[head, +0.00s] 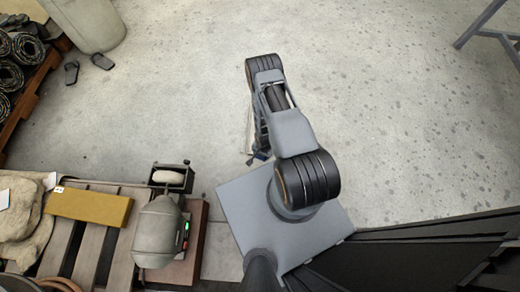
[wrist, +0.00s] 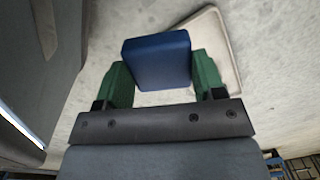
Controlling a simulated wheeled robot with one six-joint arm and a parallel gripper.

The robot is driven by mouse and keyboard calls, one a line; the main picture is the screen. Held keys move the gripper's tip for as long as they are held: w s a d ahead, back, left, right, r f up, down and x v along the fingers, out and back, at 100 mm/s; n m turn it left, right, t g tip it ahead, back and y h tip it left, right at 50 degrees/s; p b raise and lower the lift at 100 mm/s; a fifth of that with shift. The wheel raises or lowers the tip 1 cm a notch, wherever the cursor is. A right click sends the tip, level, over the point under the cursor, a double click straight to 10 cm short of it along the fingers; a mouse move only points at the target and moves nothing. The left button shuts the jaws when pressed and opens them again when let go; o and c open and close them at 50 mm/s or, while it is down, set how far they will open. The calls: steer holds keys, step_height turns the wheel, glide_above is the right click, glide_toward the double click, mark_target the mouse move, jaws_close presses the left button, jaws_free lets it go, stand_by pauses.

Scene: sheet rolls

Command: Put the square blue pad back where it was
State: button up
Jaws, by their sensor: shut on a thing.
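The square blue pad (wrist: 158,60) is between the green fingers of my gripper (wrist: 163,75) in the wrist view. The fingers are shut on its two sides, and its broad face is toward the wrist camera. A pale flat piece with a rounded corner (wrist: 222,42) shows behind and to the right of the pad. I cannot tell whether the pad touches it. In the head view my arm hides most of the gripper, and only a small dark blue bit shows below the arm.
A wooden pallet (head: 97,238) at the lower left bears a yellow block (head: 88,207) and pale sacks (head: 20,210). A grey machine (head: 158,232) stands beside it. Rolled sheets (head: 10,75) lie at the upper left, near dark slippers (head: 102,61).

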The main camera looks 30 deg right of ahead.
steer(key=shift+s+f+b, duration=0.15)
steer(key=shift+s+f, duration=0.1)
steer(key=shift+f, duration=0.25)
steer(key=shift+s+f+b, duration=0.15)
steer(key=shift+s+f, duration=0.1)
steer(key=shift+f, duration=0.25)
steer(key=w+d+f+b, duration=0.1)
steer(key=w+f+b, duration=0.1)
steer(key=w+f, duration=0.1)
steer(key=w+d+f+b, duration=0.1)
steer(key=w+f+b, duration=0.2)
steer(key=w, duration=0.1)
steer(key=w+d+f+b, duration=0.2)
steer(key=w+f+b, duration=0.1)
steer(key=w, duration=0.1)
steer(key=shift+w, duration=0.35)
steer(key=shift+w+d+f+b, duration=0.25)
steer(key=shift+w+f+b, duration=0.2)
steer(key=shift+f, duration=0.2)
steer(key=shift+f+b, duration=0.55)
steer(key=shift+f, duration=0.85)
steer(key=shift+f, duration=0.1)
steer(key=o, duration=1)
steer(key=shift+o, duration=0.2)
